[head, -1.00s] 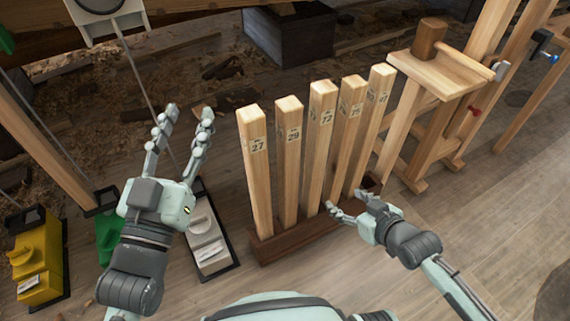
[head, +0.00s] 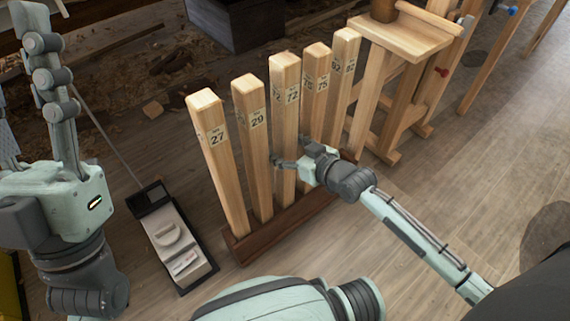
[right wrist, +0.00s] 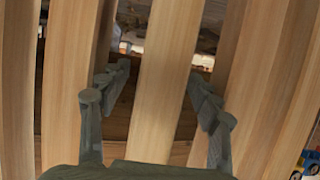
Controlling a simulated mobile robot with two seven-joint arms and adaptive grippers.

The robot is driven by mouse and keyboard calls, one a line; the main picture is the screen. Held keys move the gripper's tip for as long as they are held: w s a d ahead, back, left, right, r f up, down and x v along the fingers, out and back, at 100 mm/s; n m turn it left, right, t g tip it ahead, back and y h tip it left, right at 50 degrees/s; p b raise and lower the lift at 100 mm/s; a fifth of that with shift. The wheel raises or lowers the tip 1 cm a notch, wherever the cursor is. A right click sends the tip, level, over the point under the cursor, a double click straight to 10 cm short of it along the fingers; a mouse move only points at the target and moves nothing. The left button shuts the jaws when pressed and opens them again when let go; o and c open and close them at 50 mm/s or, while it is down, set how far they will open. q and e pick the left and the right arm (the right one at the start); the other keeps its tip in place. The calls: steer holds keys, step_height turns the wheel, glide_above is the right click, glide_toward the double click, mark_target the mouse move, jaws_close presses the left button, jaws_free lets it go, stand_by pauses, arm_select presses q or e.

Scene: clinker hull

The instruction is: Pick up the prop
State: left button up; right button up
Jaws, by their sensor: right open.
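Several square wooden props stand upright in a row in a dark wooden base (head: 285,218), with number labels near their tops. The middle prop (head: 284,90) is labelled 72. Beside it stand the prop labelled 29 (head: 252,130) and the prop labelled 75 (head: 315,75). My right gripper (head: 290,152) is open at the lower half of the 72 prop. In the right wrist view its fingers (right wrist: 156,76) lie on either side of one prop (right wrist: 165,80), with gaps on both sides. My left gripper (head: 28,100) is open and empty at the left edge, away from the row.
A prop labelled 27 (head: 215,150) stands at the row's left end. A grey device on a dark tray (head: 178,245) lies on the floor left of the row. A wooden trestle with a mallet (head: 400,40) stands close behind the right end. Open plank floor lies right.

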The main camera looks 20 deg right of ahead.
jaws_close()
steer(key=shift+w+r, duration=0.1)
steer(key=shift+r, duration=0.05)
stand_by(0.5)
